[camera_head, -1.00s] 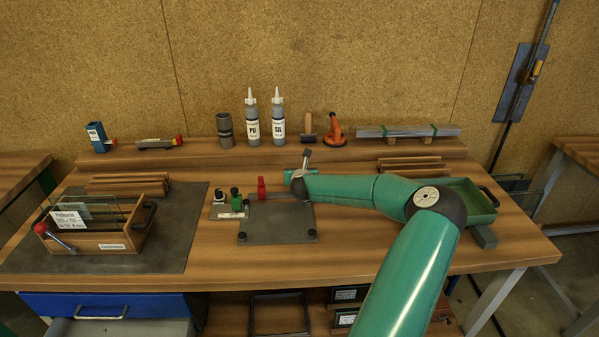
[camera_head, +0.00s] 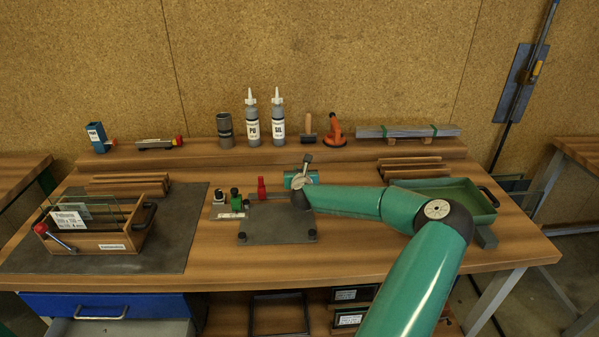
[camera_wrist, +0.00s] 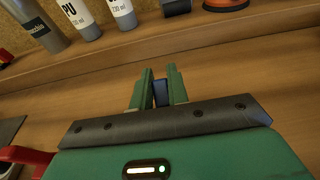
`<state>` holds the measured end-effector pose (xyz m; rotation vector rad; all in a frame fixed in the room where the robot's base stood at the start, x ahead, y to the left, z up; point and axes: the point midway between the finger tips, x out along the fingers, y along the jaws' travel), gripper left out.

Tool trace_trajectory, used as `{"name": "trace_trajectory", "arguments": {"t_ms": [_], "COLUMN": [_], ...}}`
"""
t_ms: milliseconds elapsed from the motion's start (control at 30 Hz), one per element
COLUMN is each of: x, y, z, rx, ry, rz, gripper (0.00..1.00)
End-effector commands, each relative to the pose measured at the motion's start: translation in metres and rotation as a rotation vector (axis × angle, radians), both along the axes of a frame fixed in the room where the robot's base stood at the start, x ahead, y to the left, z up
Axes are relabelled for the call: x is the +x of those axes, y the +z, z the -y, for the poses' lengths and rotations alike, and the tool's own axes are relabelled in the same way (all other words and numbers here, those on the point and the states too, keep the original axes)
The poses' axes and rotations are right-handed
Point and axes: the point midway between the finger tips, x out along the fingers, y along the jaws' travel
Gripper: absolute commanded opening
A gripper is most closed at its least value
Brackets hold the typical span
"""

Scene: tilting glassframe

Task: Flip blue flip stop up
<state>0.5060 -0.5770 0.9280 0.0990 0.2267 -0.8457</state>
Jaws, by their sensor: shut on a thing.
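In the wrist view, my gripper (camera_wrist: 160,74) has its two green fingers closed around a small dark blue piece (camera_wrist: 161,94), which appears to be the blue flip stop. The piece stands between the fingers; its lower part is hidden behind the gripper body. In the head view, my gripper (camera_head: 298,180) is at the back right corner of the dark plate (camera_head: 275,228), and my wrist hides the blue stop there. A red upright piece (camera_head: 261,188) stands at the plate's back edge, left of my gripper. It also shows at the wrist view's lower left (camera_wrist: 25,158).
A green knob (camera_head: 235,199) and a black-and-white piece (camera_head: 219,197) stand left of the plate. Bottles (camera_head: 278,118) and tools line the raised back shelf (camera_head: 200,150). A green tray (camera_head: 450,197) is at right, a wooden glass rack (camera_head: 110,240) at left. The bench front is clear.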

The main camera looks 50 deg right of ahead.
Motion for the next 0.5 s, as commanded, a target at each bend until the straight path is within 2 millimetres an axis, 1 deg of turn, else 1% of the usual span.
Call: {"name": "trace_trajectory", "arguments": {"t_ms": [33,233,500], "x": [-0.0028,-0.0057,-0.0059], "y": [-0.0022,0.0030,0.0047], "z": [-0.0010,-0.0046,-0.0055], "rx": [-0.014,-0.077,-0.088], "ry": [-0.002,-0.001,-0.002], "rz": [0.017,0.071,0.082], "gripper": [0.00,0.00,0.00]}}
